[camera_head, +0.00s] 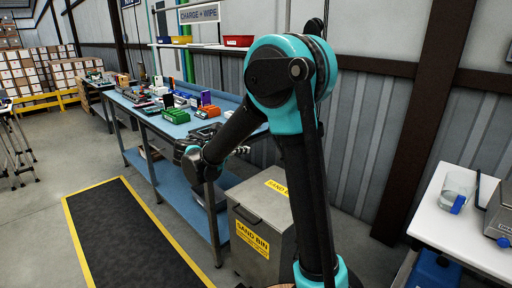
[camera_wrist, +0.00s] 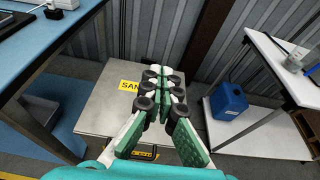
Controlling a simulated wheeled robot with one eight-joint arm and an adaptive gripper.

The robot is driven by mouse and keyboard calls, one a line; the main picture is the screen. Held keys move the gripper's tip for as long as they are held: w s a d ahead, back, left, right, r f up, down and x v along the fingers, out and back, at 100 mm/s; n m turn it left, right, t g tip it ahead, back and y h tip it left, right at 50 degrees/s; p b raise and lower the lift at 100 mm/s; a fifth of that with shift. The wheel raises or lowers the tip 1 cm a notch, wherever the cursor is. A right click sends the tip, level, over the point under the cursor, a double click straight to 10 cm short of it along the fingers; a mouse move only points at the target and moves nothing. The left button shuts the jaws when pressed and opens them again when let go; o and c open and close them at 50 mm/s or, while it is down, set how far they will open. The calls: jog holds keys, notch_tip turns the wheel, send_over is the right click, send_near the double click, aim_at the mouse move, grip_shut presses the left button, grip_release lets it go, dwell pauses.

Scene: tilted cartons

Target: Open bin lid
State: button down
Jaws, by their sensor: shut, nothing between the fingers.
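The bin is a grey metal box with yellow "SAND BIN" labels, standing on the floor at the end of the blue workbench. In the head view its lid (camera_head: 262,200) lies shut, with a dark handle (camera_head: 247,214) at the front upper edge; my arm hides its right part. In the wrist view the lid (camera_wrist: 103,108) lies below my gripper (camera_wrist: 165,72). My gripper is shut and empty, its fingertips above the lid toward the back edge. In the head view my gripper (camera_head: 240,150) is partly hidden behind my wrist, above the bin.
The blue workbench (camera_head: 160,125) with several items stands left of the bin. A white table (camera_head: 465,235) with a glass jar (camera_head: 457,190) stands at the right, a blue container (camera_wrist: 228,101) on its lower shelf. A corrugated wall (camera_head: 355,150) is behind. A black mat (camera_head: 130,240) lies in front.

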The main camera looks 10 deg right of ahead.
jog(key=r+x, duration=0.2)
jog(key=x, duration=1)
jog(key=shift+w+d+r, duration=0.3)
jog(key=shift+d+r, duration=0.05)
jog(key=shift+d, duration=0.15)
dwell(1.0)
